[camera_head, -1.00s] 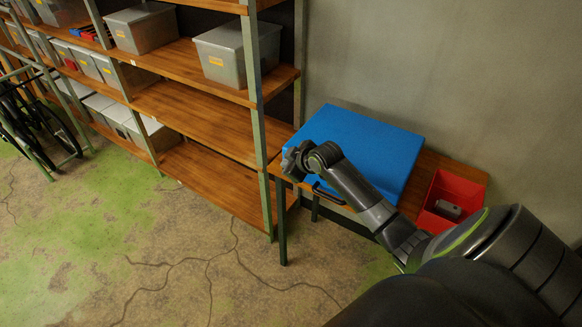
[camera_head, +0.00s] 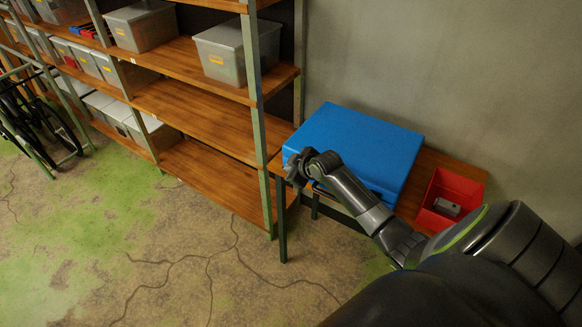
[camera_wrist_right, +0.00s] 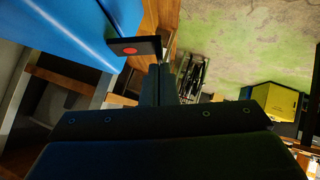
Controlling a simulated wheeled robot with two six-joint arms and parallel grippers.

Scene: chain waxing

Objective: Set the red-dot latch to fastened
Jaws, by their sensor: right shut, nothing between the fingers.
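The blue case (camera_head: 360,140) lies shut on a wooden table in the head view. In the right wrist view the case (camera_wrist_right: 70,25) fills the upper left. The red-dot latch (camera_wrist_right: 134,47), a dark plate with a red oval, sticks out from the case's edge there. My right gripper (camera_head: 291,168) is at the front left corner of the case. Its fingers (camera_wrist_right: 158,72) are together and empty, close beside the latch; whether they touch it I cannot tell. The latch is not discernible in the head view, where my wrist covers part of the case's front. My left gripper is not in view.
A red bin (camera_head: 468,187) holding a grey object (camera_head: 447,207) stands right of the case, close to my right arm. A wooden shelf rack (camera_head: 259,120) with grey boxes stands just left of the table. The floor in front is clear.

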